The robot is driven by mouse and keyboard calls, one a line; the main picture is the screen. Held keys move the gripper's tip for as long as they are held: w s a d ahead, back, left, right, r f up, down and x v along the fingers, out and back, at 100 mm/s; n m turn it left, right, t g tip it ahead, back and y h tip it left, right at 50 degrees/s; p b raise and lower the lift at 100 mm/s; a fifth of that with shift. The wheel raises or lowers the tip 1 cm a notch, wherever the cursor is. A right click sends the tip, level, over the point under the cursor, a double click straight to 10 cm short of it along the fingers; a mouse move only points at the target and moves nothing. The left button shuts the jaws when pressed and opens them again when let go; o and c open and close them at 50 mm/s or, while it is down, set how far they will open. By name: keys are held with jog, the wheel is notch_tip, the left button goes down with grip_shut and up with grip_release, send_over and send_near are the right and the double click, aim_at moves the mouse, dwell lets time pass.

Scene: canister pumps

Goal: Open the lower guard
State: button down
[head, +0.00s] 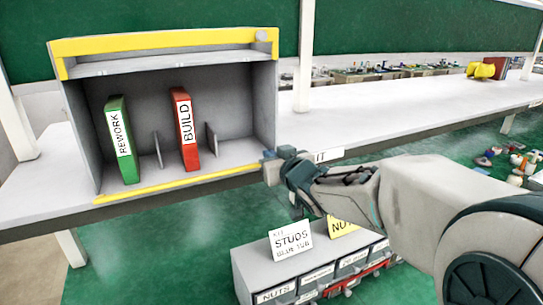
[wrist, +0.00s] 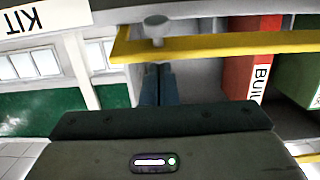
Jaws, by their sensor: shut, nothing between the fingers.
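The grey cubby has a yellow strip (head: 180,183) along its lower front edge and a yellow bar (head: 160,45) with a round grey knob (head: 261,36) at its top right. In the wrist view, which is upside down, a yellow bar (wrist: 230,46) carries a round grey knob (wrist: 156,25). My gripper (head: 269,156) is at the cubby's lower right front corner. In the wrist view its fingers (wrist: 158,70) are together and empty, just short of the knob in the picture; I cannot tell whether they touch it. In the head view my gripper hides that corner.
A green REWORK binder (head: 122,140) and a red BUILD binder (head: 185,130) stand inside the cubby. A white KIT label (wrist: 45,15) is beside it on the counter edge. Below stands a bin rack (head: 240,268) with a STUDS card (head: 290,241). The counter (head: 400,105) to the right is mostly clear.

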jog(key=f+b, duration=0.1)
jog(key=f, duration=0.1)
jog(key=s+b, duration=0.1)
jog(key=shift+s+d+f+b, duration=0.1)
jog(key=shift+d+f+b, duration=0.15)
jog(key=shift+f+b, duration=0.15)
